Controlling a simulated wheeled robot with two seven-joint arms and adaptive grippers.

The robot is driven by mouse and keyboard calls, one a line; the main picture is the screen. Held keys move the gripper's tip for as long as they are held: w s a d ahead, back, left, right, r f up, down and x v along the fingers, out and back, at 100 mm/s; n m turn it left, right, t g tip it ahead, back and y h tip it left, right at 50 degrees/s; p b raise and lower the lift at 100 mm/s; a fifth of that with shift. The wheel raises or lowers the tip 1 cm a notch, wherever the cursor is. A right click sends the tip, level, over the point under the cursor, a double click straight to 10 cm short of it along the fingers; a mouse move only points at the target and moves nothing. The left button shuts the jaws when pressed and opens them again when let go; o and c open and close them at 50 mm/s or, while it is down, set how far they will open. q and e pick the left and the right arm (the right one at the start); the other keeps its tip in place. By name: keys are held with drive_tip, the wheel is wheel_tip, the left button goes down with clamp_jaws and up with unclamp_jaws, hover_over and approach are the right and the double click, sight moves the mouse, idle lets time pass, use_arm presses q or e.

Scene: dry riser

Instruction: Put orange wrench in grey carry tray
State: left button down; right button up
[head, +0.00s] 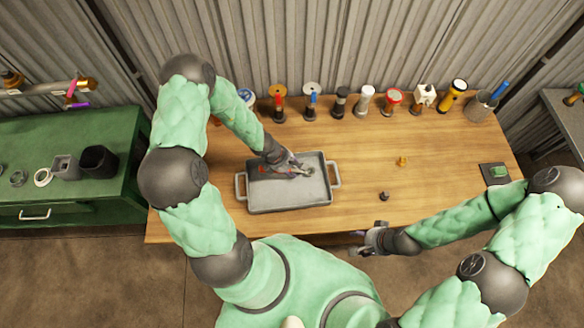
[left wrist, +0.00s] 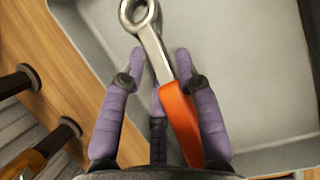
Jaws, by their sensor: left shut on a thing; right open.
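The orange wrench (left wrist: 178,108) has an orange handle and a bare metal ring end in the left wrist view. My left gripper (left wrist: 164,75) is shut on it, with purple-padded fingers on both sides of it. The grey carry tray (head: 290,200) stands on the wooden bench with a handle at each end; its floor also shows in the left wrist view (left wrist: 250,85). In the head view my left gripper (head: 298,168) and the wrench are over the tray. I cannot tell whether the wrench touches the tray floor. My right gripper (head: 368,241) is open and empty at the bench's front edge.
Several torches and fittings, among them a yellow torch (head: 453,95), line the back of the bench. A small brass piece (head: 402,161) and a dark piece (head: 384,196) lie right of the tray. A dark pad with a green block (head: 498,171) is at the right end.

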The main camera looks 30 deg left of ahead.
use_arm(q)
drive_tip(key=c, duration=0.8)
unclamp_jaws()
drive_tip(key=shift+v, duration=5.95)
